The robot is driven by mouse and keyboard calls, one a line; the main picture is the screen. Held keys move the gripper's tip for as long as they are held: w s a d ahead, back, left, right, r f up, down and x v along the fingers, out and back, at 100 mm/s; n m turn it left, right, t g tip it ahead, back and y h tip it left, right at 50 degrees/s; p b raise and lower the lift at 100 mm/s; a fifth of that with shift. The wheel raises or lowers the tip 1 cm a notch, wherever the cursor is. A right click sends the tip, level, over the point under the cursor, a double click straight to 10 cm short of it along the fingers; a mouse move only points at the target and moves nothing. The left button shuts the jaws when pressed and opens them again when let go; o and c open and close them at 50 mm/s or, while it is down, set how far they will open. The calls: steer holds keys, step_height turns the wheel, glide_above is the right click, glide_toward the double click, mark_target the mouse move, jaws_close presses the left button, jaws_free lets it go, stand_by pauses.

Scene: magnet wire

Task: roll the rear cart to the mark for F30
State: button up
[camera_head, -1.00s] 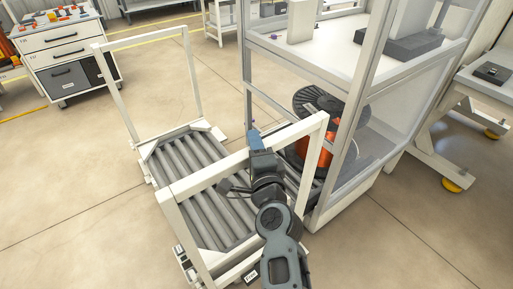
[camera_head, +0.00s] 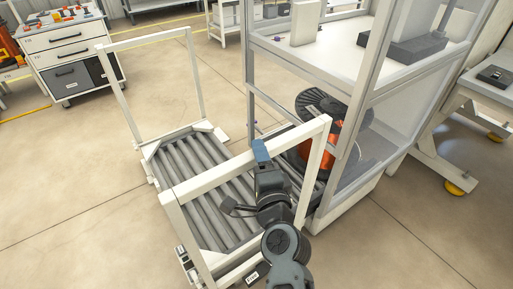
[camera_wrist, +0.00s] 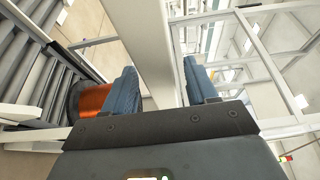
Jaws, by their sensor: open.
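The cart (camera_head: 215,173) is a low bed of grey rollers with a white upright frame at each end. It stands on the floor in the head view, its right side by the tall framed machine. My gripper (camera_head: 261,152) is at the top bar of the cart's near frame. In the wrist view my gripper (camera_wrist: 160,85) is open, with a white bar (camera_wrist: 150,50) running between its two blue fingers and a gap on the right side. A small label (camera_head: 252,278) sits low on the cart's near end; its text is unclear. No floor mark for F30 can be made out.
The framed machine (camera_head: 284,60) holds an orange wire spool (camera_head: 306,150) on its lower level, close to the cart's right side. A drawer cabinet (camera_head: 60,45) stands at the back left. The floor (camera_head: 60,190) left of the cart is clear.

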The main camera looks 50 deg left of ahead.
steer(key=shift+v, duration=2.05)
